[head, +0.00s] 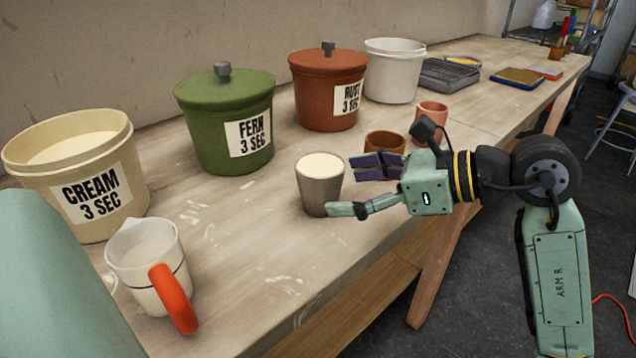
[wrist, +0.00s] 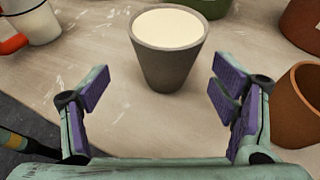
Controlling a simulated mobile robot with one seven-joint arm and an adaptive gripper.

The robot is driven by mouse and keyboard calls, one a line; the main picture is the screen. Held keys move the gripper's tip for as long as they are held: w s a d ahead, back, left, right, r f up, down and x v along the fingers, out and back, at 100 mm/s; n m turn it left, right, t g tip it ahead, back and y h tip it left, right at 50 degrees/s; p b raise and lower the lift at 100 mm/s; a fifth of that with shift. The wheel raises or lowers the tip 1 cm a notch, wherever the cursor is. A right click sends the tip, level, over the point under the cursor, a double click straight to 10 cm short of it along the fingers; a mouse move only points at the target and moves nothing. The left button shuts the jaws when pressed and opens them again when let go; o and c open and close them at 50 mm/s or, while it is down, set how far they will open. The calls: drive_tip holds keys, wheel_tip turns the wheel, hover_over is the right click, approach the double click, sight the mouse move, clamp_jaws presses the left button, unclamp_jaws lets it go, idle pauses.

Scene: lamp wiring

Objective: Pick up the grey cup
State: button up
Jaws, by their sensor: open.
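The grey cup (head: 320,190) stands upright on the workbench in the head view, filled near the rim with a cream-coloured content. It also shows in the wrist view (wrist: 167,62), at the top middle, ahead of the fingers. My gripper (head: 352,185) is open and empty, with its fingers pointing at the cup from the right. A gap seems to remain between cup and palm. I cannot tell whether a fingertip touches the cup.
A brown cup (head: 384,143) stands close behind my gripper, beside the right finger in the wrist view. A pink mug (head: 431,112) is farther back. A measuring jug with an orange handle (head: 150,265) is front left. Cream (head: 110,205), green (head: 205,120) and rust (head: 312,88) buckets line the wall.

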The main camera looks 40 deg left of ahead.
sight(320, 188)
drive_tip(key=shift+w+p+x, duration=0.2)
drive_tip(key=shift+p+x, duration=0.25)
drive_tip(key=shift+x, duration=1.1)
drive_tip(key=shift+w+p+x, duration=0.2)
drive_tip(key=shift+p+x, duration=0.25)
drive_tip(key=shift+x, duration=1.1)
drive_tip(key=shift+f, duration=0.1)
drive_tip(key=shift+c, duration=0.5)
drive_tip(key=c, duration=1.6)
